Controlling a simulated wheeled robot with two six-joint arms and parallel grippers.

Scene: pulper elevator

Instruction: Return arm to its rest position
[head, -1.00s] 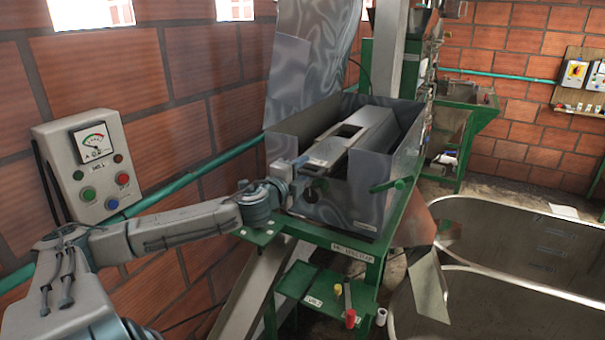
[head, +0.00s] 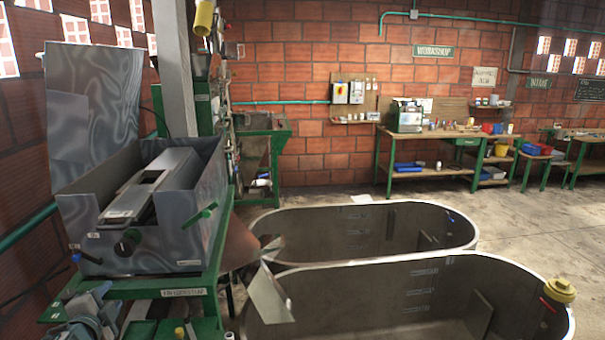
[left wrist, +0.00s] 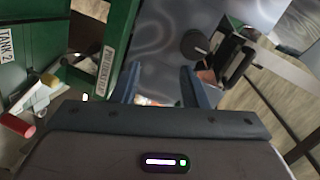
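My left arm shows at the bottom left of the head view, low in front of the green bench. Its gripper (head: 98,298) is apart from the grey metal machine (head: 205,185), below its front. In the left wrist view, my left gripper (left wrist: 158,76) has its two dark blue fingers spread, with nothing seen held between them. Beyond the fingers is the machine's grey panel (left wrist: 160,40) with a round black knob (left wrist: 195,45). My right gripper is not in view.
The green bench (head: 165,293) borders the left arm. Two large oval tanks (head: 365,205) fill the middle and right foreground. A metal chute (head: 270,295) leans at the tanks' left end. Workbenches (head: 430,172) stand at the back wall; open floor lies at right.

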